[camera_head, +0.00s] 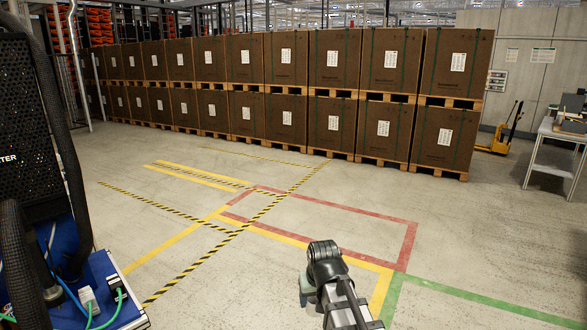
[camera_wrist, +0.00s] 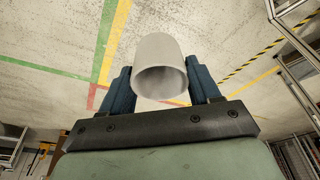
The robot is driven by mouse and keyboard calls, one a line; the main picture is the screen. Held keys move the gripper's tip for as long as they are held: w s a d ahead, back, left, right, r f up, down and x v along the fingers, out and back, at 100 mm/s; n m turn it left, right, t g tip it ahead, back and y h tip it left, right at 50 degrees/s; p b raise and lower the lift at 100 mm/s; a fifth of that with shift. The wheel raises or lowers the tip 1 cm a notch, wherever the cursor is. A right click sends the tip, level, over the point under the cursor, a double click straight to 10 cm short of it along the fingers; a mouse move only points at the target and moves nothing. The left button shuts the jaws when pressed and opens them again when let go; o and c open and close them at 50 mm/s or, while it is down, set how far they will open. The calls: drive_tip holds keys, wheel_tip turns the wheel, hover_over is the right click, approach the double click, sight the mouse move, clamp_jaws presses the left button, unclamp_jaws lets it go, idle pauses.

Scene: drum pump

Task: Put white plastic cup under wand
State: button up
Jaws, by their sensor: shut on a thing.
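The white plastic cup (camera_wrist: 160,52) shows in the wrist view, between the two blue fingers of my gripper (camera_wrist: 162,82). The fingers press on its sides, and its round open end faces the camera. The cup looks empty and is held over the floor. In the head view part of my arm shows at the bottom centre, but the cup cannot be made out there. I cannot pick out the wand in either view.
A black machine (camera_head: 28,110) with thick dark hoses and a blue base (camera_head: 112,295) stands at the left edge. Stacked brown boxes on pallets (camera_head: 286,60) line the back. A metal table (camera_head: 556,140) stands at the right. The marked floor (camera_head: 330,215) between is clear.

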drive_tip(key=w+d+m, duration=0.1)
drive_tip(key=d+m, duration=0.1)
drive_tip(key=d, duration=0.9)
drive_tip(key=shift+h, duration=0.3)
drive_tip(key=shift+a, duration=0.1)
drive_tip(key=s+a+r+n+g+y, duration=0.15)
drive_tip(key=s+a+n, duration=0.4)
drive_tip(key=a, duration=1.95)
drive_tip(key=s+a+r+n, duration=0.25)
drive_tip(key=s+a, duration=0.55)
drive_tip(key=a, duration=1.8)
drive_tip(key=s+a+r+n+y, duration=0.1)
drive_tip(key=s+a+n, duration=0.4)
drive_tip(key=a, duration=2)
drive_tip(key=w+a+r, duration=0.2)
drive_tip(key=a, duration=1.1)
drive_tip(key=shift+n+g+y, duration=0.25)
drive_tip(key=shift+n, duration=0.15)
drive_tip(key=shift+w+d+f, duration=0.1)
drive_tip(key=shift+f, duration=2.4)
drive_tip(key=shift+w+d+f, duration=0.1)
drive_tip(key=shift+f, duration=2.35)
drive_tip(key=shift+f, duration=0.2)
drive_tip(key=o, duration=1)
